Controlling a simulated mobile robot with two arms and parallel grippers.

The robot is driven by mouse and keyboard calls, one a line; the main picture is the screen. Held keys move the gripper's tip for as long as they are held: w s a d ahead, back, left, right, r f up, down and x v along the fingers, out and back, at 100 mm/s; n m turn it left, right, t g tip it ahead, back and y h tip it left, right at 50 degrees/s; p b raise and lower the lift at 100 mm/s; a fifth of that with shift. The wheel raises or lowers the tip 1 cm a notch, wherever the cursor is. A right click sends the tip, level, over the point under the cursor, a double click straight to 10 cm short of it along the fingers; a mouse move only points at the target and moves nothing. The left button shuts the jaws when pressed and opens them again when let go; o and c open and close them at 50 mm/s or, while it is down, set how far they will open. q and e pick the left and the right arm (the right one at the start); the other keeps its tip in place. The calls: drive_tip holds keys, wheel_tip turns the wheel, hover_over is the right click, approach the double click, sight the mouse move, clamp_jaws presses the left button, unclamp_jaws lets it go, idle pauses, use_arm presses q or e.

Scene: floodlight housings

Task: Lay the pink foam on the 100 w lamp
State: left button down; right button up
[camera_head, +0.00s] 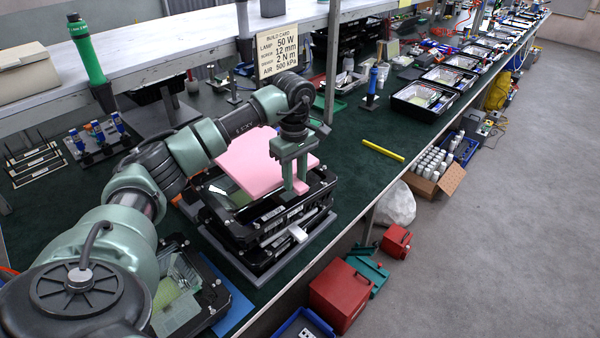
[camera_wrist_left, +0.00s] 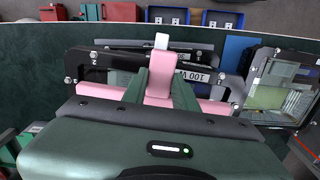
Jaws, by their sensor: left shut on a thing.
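The pink foam (camera_head: 250,165) is a flat slab with a narrow tab. My left gripper (camera_head: 296,188) points down and is shut on the tab. The foam hides most of the lamp's inside. My right gripper is not in view.
Another open lamp (camera_head: 190,290) sits on a blue mat at the lower left. A build card (camera_head: 278,50) reads "50 W". A yellow bar (camera_head: 383,150) lies on the green bench, with clear surface around it. Red boxes (camera_head: 340,295) stand on the floor below the edge.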

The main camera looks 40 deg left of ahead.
use_arm(q)
drive_tip(key=shift+s, duration=0.1)
drive_tip(key=shift+d+f, duration=0.1)
drive_tip(key=shift+d, duration=0.1)
drive_tip(key=shift+f+b, duration=0.5)
drive_tip(key=shift+f, duration=0.1)
drive_tip(key=shift+f+b, duration=1.85)
drive_tip(key=shift+f, duration=0.85)
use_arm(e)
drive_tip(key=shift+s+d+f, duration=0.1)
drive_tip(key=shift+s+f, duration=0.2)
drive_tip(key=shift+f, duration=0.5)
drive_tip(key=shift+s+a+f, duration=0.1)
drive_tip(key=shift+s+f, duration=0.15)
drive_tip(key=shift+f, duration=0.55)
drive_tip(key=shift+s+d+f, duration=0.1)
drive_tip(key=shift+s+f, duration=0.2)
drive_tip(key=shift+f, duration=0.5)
use_arm(q)
drive_tip(key=c, duration=1)
unclamp_jaws()
